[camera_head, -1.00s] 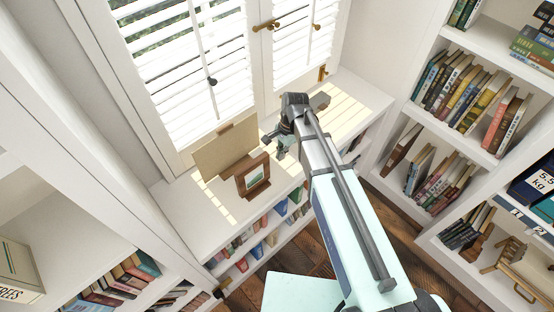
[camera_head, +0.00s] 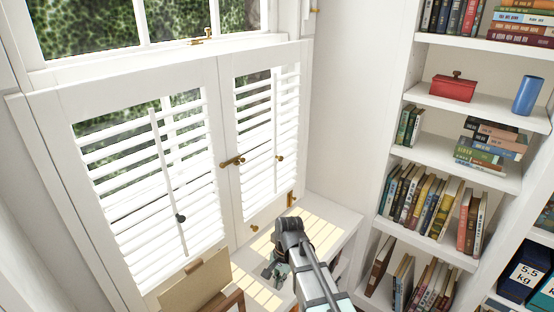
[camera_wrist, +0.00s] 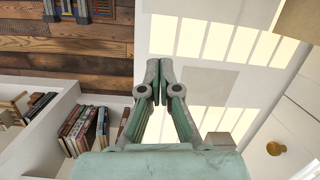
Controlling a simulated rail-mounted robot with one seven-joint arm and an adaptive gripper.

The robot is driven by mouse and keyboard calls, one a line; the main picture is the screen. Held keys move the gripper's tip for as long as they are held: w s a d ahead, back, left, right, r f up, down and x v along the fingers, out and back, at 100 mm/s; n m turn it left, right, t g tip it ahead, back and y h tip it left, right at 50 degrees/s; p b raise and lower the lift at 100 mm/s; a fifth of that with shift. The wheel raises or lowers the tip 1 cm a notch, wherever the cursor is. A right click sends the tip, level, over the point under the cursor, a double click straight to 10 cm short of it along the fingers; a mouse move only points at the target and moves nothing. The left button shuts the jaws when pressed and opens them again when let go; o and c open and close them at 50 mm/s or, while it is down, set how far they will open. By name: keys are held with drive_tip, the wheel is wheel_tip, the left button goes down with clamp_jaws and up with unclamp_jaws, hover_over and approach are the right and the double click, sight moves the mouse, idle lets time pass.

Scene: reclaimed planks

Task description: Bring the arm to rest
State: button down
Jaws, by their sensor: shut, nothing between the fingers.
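My gripper (camera_wrist: 159,70) is shut and empty in the wrist view, its two green-grey fingers meeting at the tips. Below it lies the white window seat top (camera_wrist: 190,55), striped with sunlight. In the head view my gripper (camera_head: 271,270) hangs from the dark wrist at the end of my arm, above the window seat (camera_head: 335,222). The arm reaches in from the bottom edge. The rest of the arm is out of the frame.
A tan board (camera_head: 190,290) and part of a brown wooden frame (camera_head: 228,303) stand left of my gripper. White shutters (camera_head: 150,180) with a brass latch rise behind. A bookcase (camera_head: 450,130) with books, a red box (camera_head: 453,88) and a blue cylinder (camera_head: 527,95) stands at right.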

drive_tip(key=s+d+f+n, duration=0.2)
drive_tip(key=s+d+f, duration=0.15)
drive_tip(key=d, duration=0.25)
drive_tip(key=s+d+f+n+t+h, duration=0.1)
drive_tip(key=s+d+f+n, duration=0.15)
drive_tip(key=d+f, duration=0.3)
drive_tip(key=s+d+f+n, duration=0.2)
drive_tip(key=s+d+f, duration=0.1)
drive_tip(key=d, duration=0.3)
drive_tip(key=s+f+g, duration=0.3)
drive_tip(key=s+f, duration=0.5)
drive_tip(key=s, duration=0.6)
drive_tip(key=s+f+g, duration=0.3)
drive_tip(key=s+f, duration=0.6)
drive_tip(key=s, duration=0.5)
drive_tip(key=shift+s, duration=0.2)
